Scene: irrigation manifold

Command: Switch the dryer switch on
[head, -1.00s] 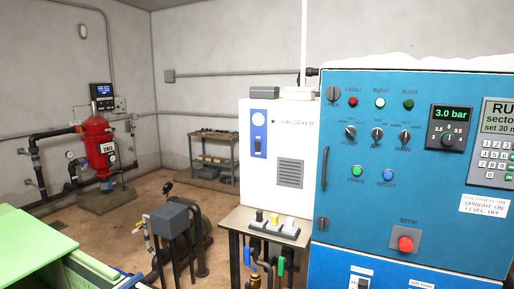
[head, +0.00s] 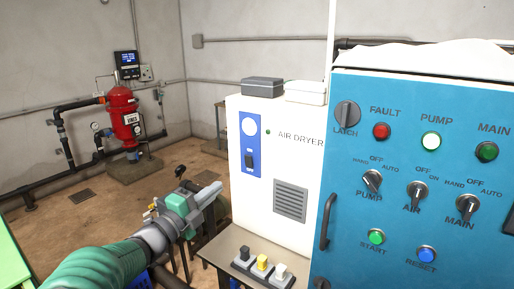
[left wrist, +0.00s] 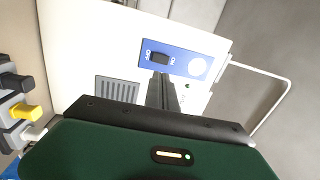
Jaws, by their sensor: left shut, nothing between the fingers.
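The white air dryer box (head: 285,125) carries a blue panel (head: 242,130) with a round pale dial. The dryer switch (head: 249,160) is a small dark rocker low on that panel. My left gripper (head: 217,190) is shut and empty, left of and below the switch in the head view. In the left wrist view the closed fingers (left wrist: 160,82) point at the blue panel (left wrist: 190,66), just short of the dark switch (left wrist: 159,58) in the picture, marked OFF and ON. I cannot tell which way the rocker is tipped, nor whether the fingers touch it. My right gripper is not in view.
A vent grille (head: 290,199) sits lower on the dryer. The blue control cabinet (head: 425,130) stands close on the right. A red filter tank (head: 124,115) stands far left.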

